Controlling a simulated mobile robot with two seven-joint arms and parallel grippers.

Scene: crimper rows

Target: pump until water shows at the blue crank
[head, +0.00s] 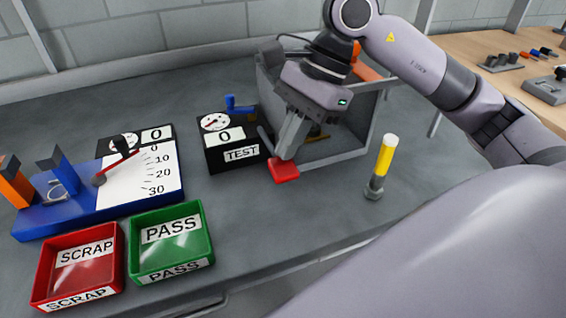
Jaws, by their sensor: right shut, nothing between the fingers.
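A blue crank (238,105) stands at the back of the worktop, behind the black TEST box (236,170). I can make out no water at it. The TEST box has a round dial (215,122) and a counter (224,136) reading 0. A red block (285,171), perhaps a pump lever's end, sits at the front of a grey open-sided housing (340,149). My right gripper (286,155) is shut and empty, pointing down with its fingertips at the red block's top; contact is hard to tell. It hides part of the housing's inside. My left gripper is out of view.
A red SCRAP tray (78,271) and a green PASS tray (205,240) stand at the front left. A blue gauge fixture (60,217) with a 0 to 30 scale is behind them. The front middle worktop is clear.

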